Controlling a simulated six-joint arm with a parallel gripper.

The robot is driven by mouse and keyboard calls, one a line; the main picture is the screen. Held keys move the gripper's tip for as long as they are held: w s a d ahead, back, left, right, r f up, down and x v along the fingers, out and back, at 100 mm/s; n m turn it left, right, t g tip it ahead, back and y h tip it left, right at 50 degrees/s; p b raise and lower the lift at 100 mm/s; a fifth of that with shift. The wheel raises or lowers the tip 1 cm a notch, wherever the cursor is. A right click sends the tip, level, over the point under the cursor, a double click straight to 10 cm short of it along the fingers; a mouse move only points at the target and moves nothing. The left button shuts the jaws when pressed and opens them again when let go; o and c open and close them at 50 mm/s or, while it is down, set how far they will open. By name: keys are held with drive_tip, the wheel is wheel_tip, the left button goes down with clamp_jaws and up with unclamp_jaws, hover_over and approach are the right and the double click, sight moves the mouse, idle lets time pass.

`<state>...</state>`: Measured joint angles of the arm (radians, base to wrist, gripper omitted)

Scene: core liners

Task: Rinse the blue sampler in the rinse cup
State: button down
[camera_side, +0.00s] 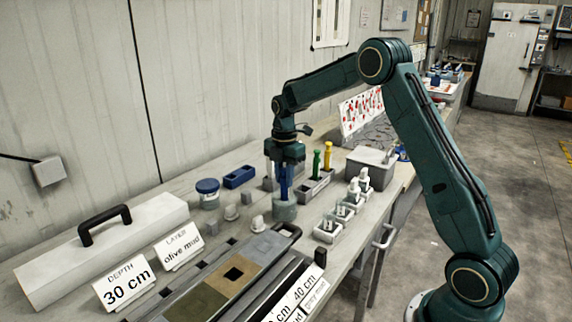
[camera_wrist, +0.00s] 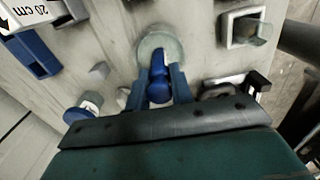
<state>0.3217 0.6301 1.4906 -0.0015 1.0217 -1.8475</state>
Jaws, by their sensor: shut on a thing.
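My gripper (camera_side: 284,166) points down and is shut on the blue sampler (camera_side: 284,187). The sampler is upright, with its lower end over or in the mouth of the grey rinse cup (camera_side: 285,211); I cannot tell how deep it is. In the wrist view my gripper (camera_wrist: 158,92) holds the blue sampler (camera_wrist: 158,75) between its fingers, and the round cup (camera_wrist: 158,42) shows behind it.
A holder (camera_side: 314,190) with a green sampler (camera_side: 316,163) and a yellow sampler (camera_side: 327,154) stands right of the cup. Small white trays (camera_side: 328,232) with bottles are at the front right. A blue-lidded jar (camera_side: 207,193) and blue block (camera_side: 239,177) are left. A core liner (camera_side: 240,272) lies in front.

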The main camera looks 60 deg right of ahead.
drive_tip(key=shift+r, duration=0.2)
idle(0.4)
drive_tip(key=shift+r, duration=0.65)
drive_tip(key=shift+r, duration=4.1)
drive_tip(key=shift+a+f, duration=0.1)
drive_tip(key=shift+a, duration=0.05)
